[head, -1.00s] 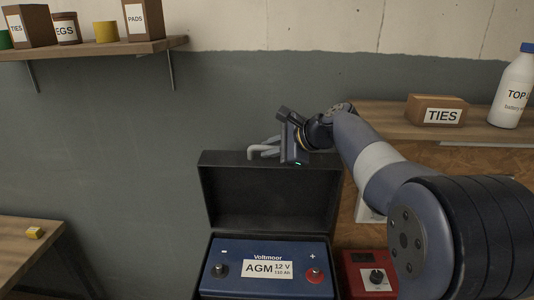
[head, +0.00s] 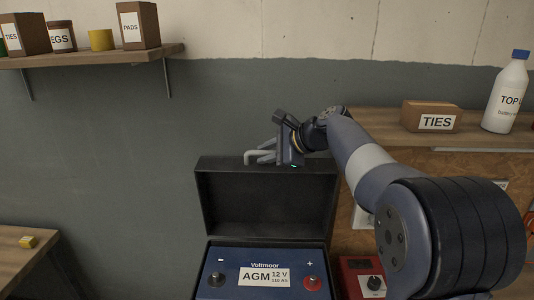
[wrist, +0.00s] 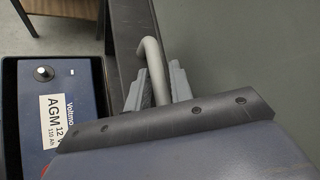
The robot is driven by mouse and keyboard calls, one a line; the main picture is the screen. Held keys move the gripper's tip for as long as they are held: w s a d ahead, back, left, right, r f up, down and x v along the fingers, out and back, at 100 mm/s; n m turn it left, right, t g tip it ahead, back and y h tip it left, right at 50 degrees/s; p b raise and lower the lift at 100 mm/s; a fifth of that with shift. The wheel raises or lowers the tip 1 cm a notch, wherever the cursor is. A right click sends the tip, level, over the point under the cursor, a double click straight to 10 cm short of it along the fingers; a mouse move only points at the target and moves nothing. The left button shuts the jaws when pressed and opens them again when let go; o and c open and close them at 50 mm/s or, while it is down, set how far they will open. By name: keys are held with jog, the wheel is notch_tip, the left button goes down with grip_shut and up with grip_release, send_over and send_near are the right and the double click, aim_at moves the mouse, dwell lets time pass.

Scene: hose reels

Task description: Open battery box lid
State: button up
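The black battery box lid (head: 265,200) stands up, roughly upright, behind the blue battery (head: 265,275) in the head view. The box is open and the battery's top shows. A grey bar handle (wrist: 153,60) juts from the lid's top edge; its end also shows in the head view (head: 250,157). My gripper (head: 265,152) is at this handle, above the lid's edge. In the wrist view, the gripper's two grey fingers (wrist: 158,85) lie close on either side of the handle and appear closed on it. The box's lower part is cut off by the frame.
A red device (head: 362,278) with a black knob sits right of the battery. A wooden shelf at right holds a TIES box (head: 432,116) and a white bottle (head: 506,95). A wall shelf (head: 90,57) hangs upper left. A table (head: 25,255) with a yellow block stands lower left.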

jog(key=shift+s, duration=0.1)
jog(key=b+v, duration=0.2)
jog(key=v, duration=0.8)
jog(key=shift+d+r, duration=0.2)
jog(key=shift+r, duration=0.05)
jog(key=shift+s, duration=0.1)
jog(key=p+x, duration=0.2)
jog(key=x, duration=0.8)
jog(key=shift+a+f, duration=0.2)
jog(key=shift+f, duration=0.1)
jog(key=shift+s, duration=0.1)
